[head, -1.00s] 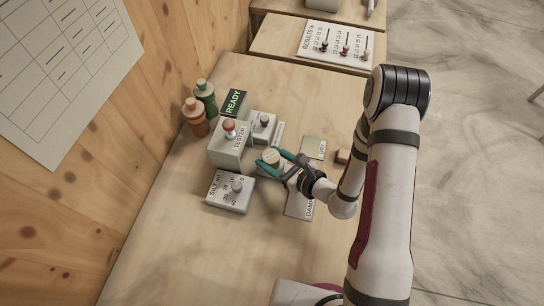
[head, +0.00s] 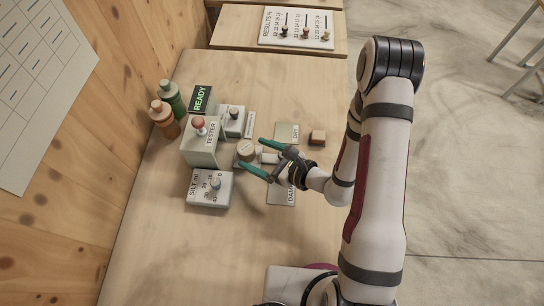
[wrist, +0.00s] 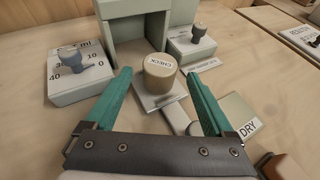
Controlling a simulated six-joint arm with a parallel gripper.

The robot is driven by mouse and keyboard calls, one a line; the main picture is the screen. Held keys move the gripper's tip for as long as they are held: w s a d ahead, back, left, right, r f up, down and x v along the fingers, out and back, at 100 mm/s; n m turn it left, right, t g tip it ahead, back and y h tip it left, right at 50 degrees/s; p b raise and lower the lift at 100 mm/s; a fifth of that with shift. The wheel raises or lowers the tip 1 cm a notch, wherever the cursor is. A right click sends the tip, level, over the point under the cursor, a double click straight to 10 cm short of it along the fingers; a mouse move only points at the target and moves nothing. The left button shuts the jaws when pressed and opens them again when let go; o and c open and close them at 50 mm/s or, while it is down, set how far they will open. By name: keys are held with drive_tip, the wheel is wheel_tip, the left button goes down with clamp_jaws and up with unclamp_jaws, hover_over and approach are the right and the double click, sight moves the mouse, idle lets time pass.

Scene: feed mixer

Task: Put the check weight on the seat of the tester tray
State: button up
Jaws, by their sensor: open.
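The check weight (head: 247,150) is a tan cylinder with a CHECK label on top. It stands upright on the pale tester tray (wrist: 163,103), which sticks out in front of the tester (head: 202,146); the weight also shows in the wrist view (wrist: 160,72). The weight hides the seat beneath it, so I cannot tell how exactly it is centred. My gripper (head: 252,155) is open, with its teal fingers spread wide to either side of the weight and apart from it. Nothing is held between them.
The SILT dial box (head: 210,188) stands left of the tray in the wrist view, and a smaller knob box (wrist: 192,44) stands right. A DRY card (head: 286,133), a DAMP card (head: 281,193) and a brown block (head: 318,137) lie nearby. The front table is clear.

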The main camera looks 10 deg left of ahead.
drive_tip(key=v, duration=0.8)
drive_tip(key=s+a+r+n+g, duration=0.4)
drive_tip(key=s+r+n+g, duration=0.45)
drive_tip(key=r+n, duration=0.4)
drive_tip(key=s+d+r+n+t+h, duration=0.1)
drive_tip(key=s+d+r+n+h, duration=0.2)
drive_tip(key=s+d+n+h, duration=0.3)
drive_tip(key=s+d+h, duration=0.1)
drive_tip(key=d+h, duration=0.2)
drive_tip(key=d, duration=0.2)
drive_tip(key=shift+d+r+h, duration=0.2)
drive_tip(key=shift+h, duration=0.2)
drive_tip(key=shift+t, duration=0.25)
